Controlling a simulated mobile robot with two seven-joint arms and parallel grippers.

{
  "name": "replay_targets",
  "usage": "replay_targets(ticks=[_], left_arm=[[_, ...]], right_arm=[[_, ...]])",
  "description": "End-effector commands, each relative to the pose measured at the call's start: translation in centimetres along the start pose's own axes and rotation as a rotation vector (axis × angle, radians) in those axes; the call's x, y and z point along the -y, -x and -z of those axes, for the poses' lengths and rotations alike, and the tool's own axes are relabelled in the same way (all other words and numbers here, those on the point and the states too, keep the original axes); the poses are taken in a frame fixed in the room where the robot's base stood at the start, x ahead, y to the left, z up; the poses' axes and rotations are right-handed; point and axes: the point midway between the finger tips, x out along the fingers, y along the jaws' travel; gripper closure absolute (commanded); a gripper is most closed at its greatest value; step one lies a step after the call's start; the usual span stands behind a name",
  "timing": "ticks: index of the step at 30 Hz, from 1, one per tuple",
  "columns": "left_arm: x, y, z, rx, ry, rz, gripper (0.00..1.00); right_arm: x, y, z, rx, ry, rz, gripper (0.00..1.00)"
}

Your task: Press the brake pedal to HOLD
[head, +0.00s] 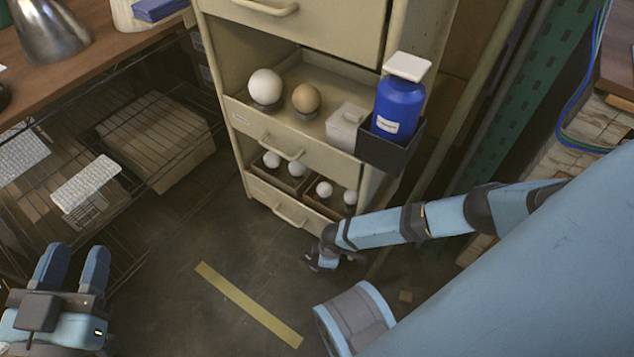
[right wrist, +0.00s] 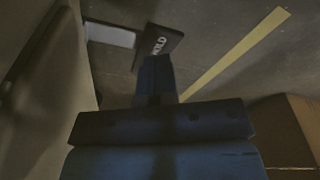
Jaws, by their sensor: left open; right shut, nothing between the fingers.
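The brake pedal (right wrist: 160,44) is a small dark plate with white lettering, partly readable, in the right wrist view. A pale grey bar (right wrist: 110,36) runs from it to the left. My right gripper (right wrist: 154,62) is shut and empty, its fingertips overlapping the near edge of the pedal in that view. I cannot tell whether they touch it. In the head view my right gripper (head: 322,262) is low by the cabinet's lower right corner, and I cannot make out the pedal there. My left gripper (head: 73,265) is open and empty at the lower left, far from the cabinet.
A blue bottle (head: 398,108) sits in a dark side holder (head: 385,152). A wire rack (head: 150,175) stands at left. Yellow tape (head: 248,304) crosses clear floor. A cardboard box (right wrist: 285,130) is at lower right.

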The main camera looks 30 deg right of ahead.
Motion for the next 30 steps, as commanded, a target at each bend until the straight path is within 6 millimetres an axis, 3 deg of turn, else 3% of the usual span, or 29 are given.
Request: replay_targets(ticks=[30], left_arm=[[0.0,0.0,-0.2,0.000,-0.001,-0.001,0.57]], right_arm=[[0.0,-1.3,-0.2,0.000,0.000,0.001,1.00]])
